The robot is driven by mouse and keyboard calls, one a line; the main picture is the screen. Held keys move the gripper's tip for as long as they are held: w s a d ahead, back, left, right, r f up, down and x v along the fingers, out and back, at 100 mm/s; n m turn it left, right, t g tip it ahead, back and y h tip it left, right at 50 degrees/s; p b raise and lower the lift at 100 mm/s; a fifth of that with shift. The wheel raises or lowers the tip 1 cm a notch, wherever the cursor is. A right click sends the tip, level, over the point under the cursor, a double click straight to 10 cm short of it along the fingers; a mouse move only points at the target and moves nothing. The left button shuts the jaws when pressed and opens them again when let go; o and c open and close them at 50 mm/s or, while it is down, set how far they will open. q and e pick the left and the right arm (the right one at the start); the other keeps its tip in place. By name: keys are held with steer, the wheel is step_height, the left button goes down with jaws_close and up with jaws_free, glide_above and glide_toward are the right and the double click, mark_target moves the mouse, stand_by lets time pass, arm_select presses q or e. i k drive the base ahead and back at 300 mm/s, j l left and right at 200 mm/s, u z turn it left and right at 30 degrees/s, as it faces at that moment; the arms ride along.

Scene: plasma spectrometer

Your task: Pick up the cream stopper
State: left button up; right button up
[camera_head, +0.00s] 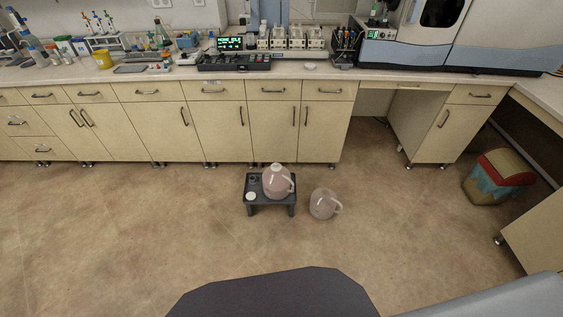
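A small, round, cream-white piece (251,196) lies on the front left of a low dark stool (262,201) on the floor. A pinkish jug (277,183) with a handle stands on the same stool, and a pale cap (277,167) shows at its top. I cannot tell for sure which of the two pale pieces is the cream stopper. A second, clearer jug (322,204) stands on the floor to the right of the stool. Neither of my grippers is in view.
A long bench of cream cabinets (220,130) runs behind, with instruments and glassware on top. A colourful bin (497,177) stands at the right. Open brown floor surrounds the stool. A dark part of my own body shows at the bottom.

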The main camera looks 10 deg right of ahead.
mark_target(276, 167)
steer(key=i+j+z, duration=0.2)
steer(key=i+z, duration=0.25)
steer(key=i+j+z, duration=0.4)
steer(key=i, duration=0.25)
